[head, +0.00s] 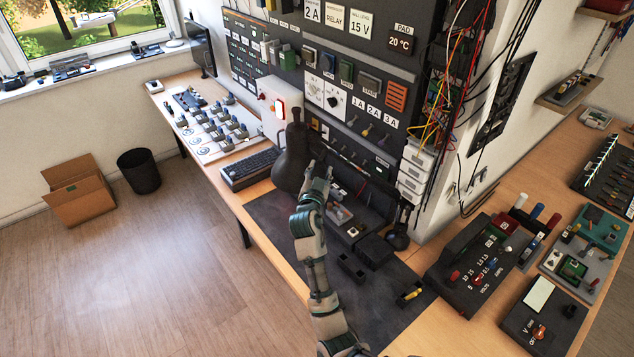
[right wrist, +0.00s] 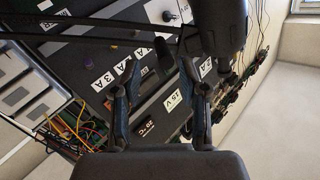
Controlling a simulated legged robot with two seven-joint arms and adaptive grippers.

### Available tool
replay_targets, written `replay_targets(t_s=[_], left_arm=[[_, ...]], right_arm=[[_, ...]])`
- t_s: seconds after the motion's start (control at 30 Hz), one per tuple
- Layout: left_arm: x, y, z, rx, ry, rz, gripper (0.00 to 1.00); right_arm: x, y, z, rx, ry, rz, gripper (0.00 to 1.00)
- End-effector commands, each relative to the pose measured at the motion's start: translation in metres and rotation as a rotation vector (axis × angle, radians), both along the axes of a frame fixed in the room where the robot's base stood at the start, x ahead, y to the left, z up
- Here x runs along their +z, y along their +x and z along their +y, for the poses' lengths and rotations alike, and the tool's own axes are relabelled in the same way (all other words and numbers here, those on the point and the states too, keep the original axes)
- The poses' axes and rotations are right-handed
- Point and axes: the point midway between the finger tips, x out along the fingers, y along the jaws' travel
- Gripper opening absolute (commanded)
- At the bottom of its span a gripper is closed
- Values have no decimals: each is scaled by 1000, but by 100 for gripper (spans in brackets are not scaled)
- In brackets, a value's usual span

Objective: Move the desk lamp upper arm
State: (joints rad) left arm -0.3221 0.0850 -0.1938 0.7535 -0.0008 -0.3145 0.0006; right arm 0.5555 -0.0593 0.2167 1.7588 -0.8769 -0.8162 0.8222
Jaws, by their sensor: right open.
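The desk lamp stands at the right end of the dark work mat, its round base (head: 397,238) near the wall corner. Its dark upper arm (head: 384,186) slants up and left toward the large black bell-shaped shade (head: 293,160). In the right wrist view the upper arm (right wrist: 90,21) shows as thin dark rods across the top, and part of the shade (right wrist: 222,28) is at upper right. My right gripper (head: 321,170) is just right of the shade, near the arm's far end. In the wrist view its fingers (right wrist: 160,88) are apart with nothing clearly between them. My left gripper is out of view.
The labelled wall panel (head: 345,75) rises close behind the lamp. Small trays and a black box (head: 374,250) sit on the mat (head: 262,222). Meters and boards (head: 478,262) fill the right bench. Open floor lies left.

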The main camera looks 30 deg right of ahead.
Motion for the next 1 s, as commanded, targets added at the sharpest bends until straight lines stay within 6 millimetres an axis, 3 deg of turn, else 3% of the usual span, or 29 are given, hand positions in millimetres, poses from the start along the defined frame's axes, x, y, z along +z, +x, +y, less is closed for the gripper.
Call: replay_targets(t_s=[0.3, 0.5, 1.0], left_arm=[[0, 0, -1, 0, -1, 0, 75], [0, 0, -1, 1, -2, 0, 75], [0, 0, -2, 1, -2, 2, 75]], right_arm=[[-2, -51, 49, 0, 3, 2, 43], [-2, -71, 69, -1, 1, 3, 43], [-2, -76, 73, -2, 0, 3, 43]])
